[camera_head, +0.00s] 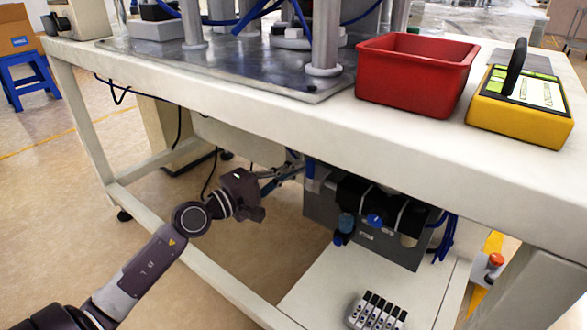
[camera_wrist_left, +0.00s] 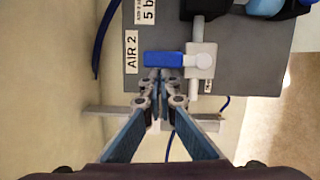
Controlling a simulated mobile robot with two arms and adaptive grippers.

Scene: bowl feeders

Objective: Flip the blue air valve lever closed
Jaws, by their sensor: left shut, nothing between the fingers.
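The blue air valve lever (camera_wrist_left: 165,59) shows in the left wrist view on a white valve body (camera_wrist_left: 203,60). It points left in that view, crosswise to the pale pipe (camera_wrist_left: 197,28). My left gripper (camera_wrist_left: 161,76) is shut and empty. Its fingertips are at the lever's lower edge in that view; I cannot tell whether they touch it. In the head view my left gripper (camera_head: 296,167) reaches under the table beside the grey panel, and the lever is hard to make out there. My right gripper is not in view.
A grey panel (camera_wrist_left: 260,62) with an "AIR 2" label (camera_wrist_left: 131,52) is behind the valve. Air units (camera_head: 352,195) and blue hoses (camera_head: 446,232) sit beside it. The white table (camera_head: 250,118) overhangs the arm. A red bin (camera_head: 415,80) stands on top.

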